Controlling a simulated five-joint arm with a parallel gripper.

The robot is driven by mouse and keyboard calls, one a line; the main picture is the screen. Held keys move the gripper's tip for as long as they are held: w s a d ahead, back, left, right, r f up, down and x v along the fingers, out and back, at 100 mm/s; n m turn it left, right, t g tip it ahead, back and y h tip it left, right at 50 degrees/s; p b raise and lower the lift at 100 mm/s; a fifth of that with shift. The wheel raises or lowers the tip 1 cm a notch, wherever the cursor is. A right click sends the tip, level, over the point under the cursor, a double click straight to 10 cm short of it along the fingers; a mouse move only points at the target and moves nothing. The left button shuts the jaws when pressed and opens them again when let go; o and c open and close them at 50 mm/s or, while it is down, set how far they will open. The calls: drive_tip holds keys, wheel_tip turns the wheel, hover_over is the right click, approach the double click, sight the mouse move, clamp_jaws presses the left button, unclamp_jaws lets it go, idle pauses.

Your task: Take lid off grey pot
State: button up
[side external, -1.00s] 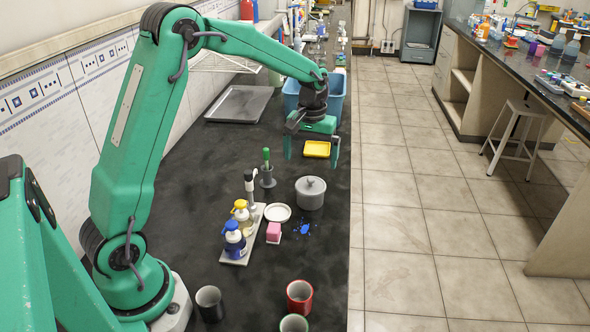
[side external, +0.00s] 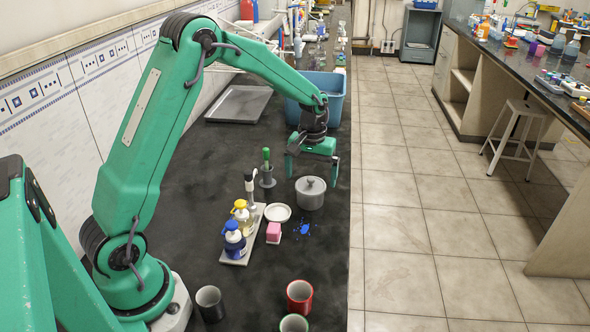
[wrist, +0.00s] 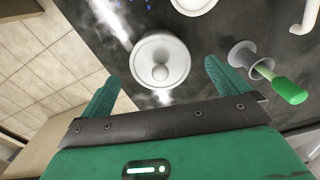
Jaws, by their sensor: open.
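The grey pot (side external: 310,200) stands upright on the dark bench with its lid (side external: 311,185) on top. The lid is round and has a small knob. In the wrist view the lid (wrist: 149,52) and its knob (wrist: 160,72) lie ahead of my gripper, roughly between the lines of its two fingers. My gripper (side external: 312,178) is open and empty, pointing down just behind and above the pot. In the wrist view both green fingers of my gripper (wrist: 158,85) are spread wide, and neither visibly touches the pot.
Left of the pot are a green-handled tool in a grey holder (side external: 268,180), a white dish (side external: 278,213), a pink block (side external: 273,232) and pump bottles (side external: 235,240). Cups, including a red one (side external: 299,297), stand in front. A blue bin (side external: 333,103) is behind. The bench edge is close on the right.

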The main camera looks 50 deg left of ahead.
drive_tip(key=shift+f, duration=0.95)
drive_tip(key=c, duration=1)
drive_tip(key=shift+r, duration=0.15)
drive_tip(key=shift+r, duration=0.55)
drive_tip(key=r, duration=0.3)
drive_tip(key=shift+d+r, duration=0.1)
drive_tip(key=shift+d, duration=0.2)
drive_tip(key=s+d+r, duration=0.1)
drive_tip(key=d+r, duration=0.1)
drive_tip(key=d, duration=0.1)
drive_tip(key=s+d+r, duration=0.1)
drive_tip(key=d+r, duration=0.1)
drive_tip(key=d, duration=0.2)
drive_tip(key=s+d+r, duration=0.2)
drive_tip(key=d, duration=0.1)
drive_tip(key=shift+s+d+r, duration=0.1)
drive_tip(key=shift+d+r, duration=0.05)
drive_tip(key=shift+r, duration=0.1)
